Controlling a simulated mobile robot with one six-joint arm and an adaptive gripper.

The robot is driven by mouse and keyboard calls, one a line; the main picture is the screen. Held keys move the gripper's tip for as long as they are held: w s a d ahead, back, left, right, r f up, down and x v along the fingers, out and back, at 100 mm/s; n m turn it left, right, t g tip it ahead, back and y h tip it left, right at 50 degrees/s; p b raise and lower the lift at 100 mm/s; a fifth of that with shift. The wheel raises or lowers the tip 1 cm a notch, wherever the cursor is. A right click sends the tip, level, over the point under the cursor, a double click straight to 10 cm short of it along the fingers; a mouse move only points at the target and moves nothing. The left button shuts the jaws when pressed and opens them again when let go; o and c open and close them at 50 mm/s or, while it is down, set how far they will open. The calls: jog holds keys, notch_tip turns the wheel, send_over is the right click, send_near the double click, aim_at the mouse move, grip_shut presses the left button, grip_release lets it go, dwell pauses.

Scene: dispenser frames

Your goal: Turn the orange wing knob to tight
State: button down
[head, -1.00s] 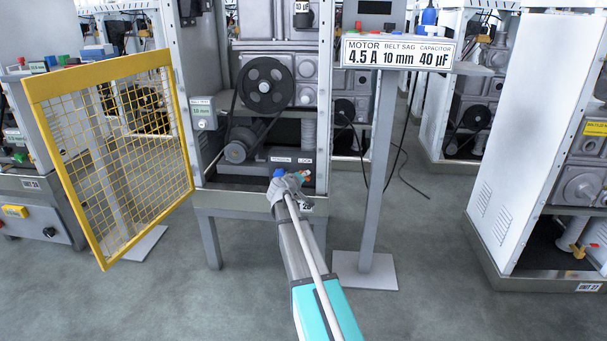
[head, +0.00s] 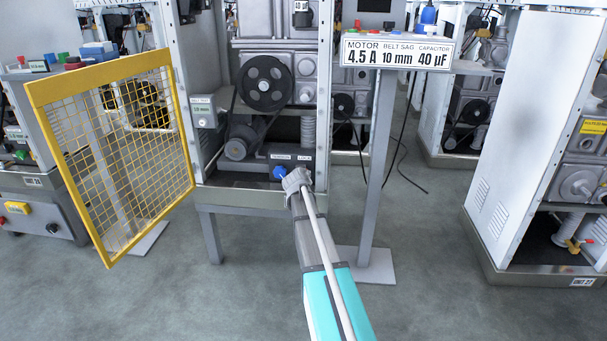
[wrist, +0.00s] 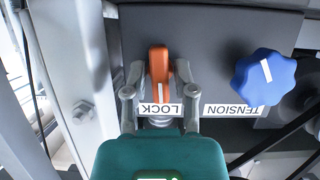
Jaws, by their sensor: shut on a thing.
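The orange wing knob (wrist: 159,68) stands out from a dark grey block above a white LOCK label. Its wing points nearly straight up in the wrist view. My gripper (wrist: 160,76) is shut on it, with one finger on each side of the wing. In the head view my gripper (head: 297,180) is at the front of the machine's lower bay and hides the orange knob. No tight mark can be made out.
A blue lobed knob (wrist: 265,80) with a white line sits close to the right, by the TENSION label (wrist: 233,109). A pale upright post (wrist: 75,70) stands to the left. A yellow mesh door (head: 115,150) hangs open at left, and a sign post (head: 380,170) stands at right.

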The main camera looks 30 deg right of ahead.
jog(key=shift+m, duration=0.3)
jog(key=c, duration=0.6)
grip_release()
